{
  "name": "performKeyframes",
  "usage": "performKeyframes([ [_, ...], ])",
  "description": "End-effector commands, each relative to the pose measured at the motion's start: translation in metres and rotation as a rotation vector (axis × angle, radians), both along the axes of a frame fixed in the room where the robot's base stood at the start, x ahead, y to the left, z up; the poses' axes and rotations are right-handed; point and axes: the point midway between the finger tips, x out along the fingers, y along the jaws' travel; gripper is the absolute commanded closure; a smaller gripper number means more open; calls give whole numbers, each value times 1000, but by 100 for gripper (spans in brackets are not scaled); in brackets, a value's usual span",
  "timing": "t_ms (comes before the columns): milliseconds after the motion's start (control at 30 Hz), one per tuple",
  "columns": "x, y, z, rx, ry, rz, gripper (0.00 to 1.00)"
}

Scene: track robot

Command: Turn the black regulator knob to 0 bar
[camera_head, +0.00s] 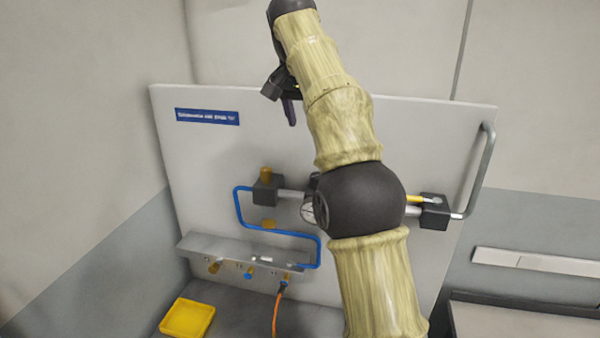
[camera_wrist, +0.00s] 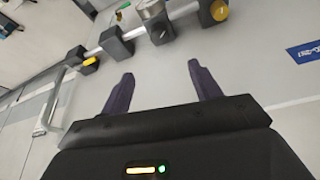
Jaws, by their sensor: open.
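The black regulator knob (camera_wrist: 161,32) is at the top middle of the wrist view, beside a round gauge (camera_wrist: 151,9) on the pipe line. In the head view the gauge (camera_head: 308,211) shows at the edge of my arm, and a sliver of the black knob (camera_head: 313,180) above it; my arm hides the rest. The dial reading is too small to tell. My gripper (camera_wrist: 162,84) is open and empty, its two dark fingers apart from the knob, with bare panel between them. In the head view my gripper (camera_head: 284,100) is high in front of the upper panel.
The upright panel (camera_head: 215,150) carries a black block with a brass top (camera_head: 265,188), a blue tube (camera_head: 240,208) and a yellow-handled valve (camera_head: 416,199). A grey handle (camera_head: 482,165) is at the right edge. A yellow tray (camera_head: 187,318) and an orange hose (camera_head: 276,312) are below.

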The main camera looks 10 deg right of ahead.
Motion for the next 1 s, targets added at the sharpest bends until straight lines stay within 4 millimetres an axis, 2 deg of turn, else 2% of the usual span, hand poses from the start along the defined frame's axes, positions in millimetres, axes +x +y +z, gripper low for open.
performKeyframes([
  [300,0,0,1,-8,-2,1,37],
  [467,2,-1,-7,-8,0,0,37],
  [700,12,-4,-39,-7,1,7,37],
  [1000,29,-21,-87,-6,2,-4,37],
])
